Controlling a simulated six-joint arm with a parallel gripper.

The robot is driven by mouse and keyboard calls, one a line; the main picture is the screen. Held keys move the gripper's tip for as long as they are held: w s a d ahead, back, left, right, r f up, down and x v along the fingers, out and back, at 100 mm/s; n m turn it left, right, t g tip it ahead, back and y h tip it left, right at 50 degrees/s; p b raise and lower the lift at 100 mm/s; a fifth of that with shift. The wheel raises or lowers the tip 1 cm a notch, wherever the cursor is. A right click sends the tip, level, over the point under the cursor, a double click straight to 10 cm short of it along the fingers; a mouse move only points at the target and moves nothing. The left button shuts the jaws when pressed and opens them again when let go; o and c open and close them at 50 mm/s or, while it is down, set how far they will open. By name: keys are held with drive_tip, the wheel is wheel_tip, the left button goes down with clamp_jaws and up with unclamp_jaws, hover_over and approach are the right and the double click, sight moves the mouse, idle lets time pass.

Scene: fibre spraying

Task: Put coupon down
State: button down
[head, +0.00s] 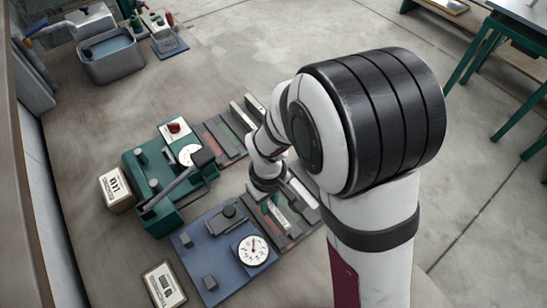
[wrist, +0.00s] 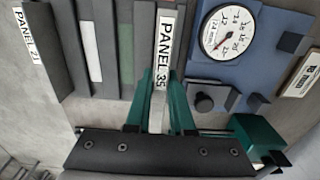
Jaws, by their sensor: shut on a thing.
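In the wrist view my gripper (wrist: 160,85) has its two green fingers closed on a narrow pale coupon (wrist: 156,118). A white label reading "PANEL 35" (wrist: 165,50) lies in line with it, just beyond the fingertips. The coupon is over or among the dark slots of a grey rack (wrist: 108,75); whether it touches the bottom is unclear. Beside it are a green strip (wrist: 126,55) and a pale strip (wrist: 91,52). In the head view the rack (head: 295,235) shows below my wrist, and my arm hides the fingers.
A blue board with a round dial gauge (head: 252,250) stands close beside the rack. A green machine with a lever (head: 165,185) is at left. Another slotted rack (head: 222,138) lies farther back. A metal basin (head: 110,58) is at the far left. Small labelled boxes stand around.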

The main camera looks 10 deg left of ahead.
wheel_tip(320, 180, down, 4)
drive_tip(key=shift+a+f, duration=0.1)
drive_tip(key=shift+f, duration=0.1)
drive_tip(key=c, duration=0.8)
unclamp_jaws()
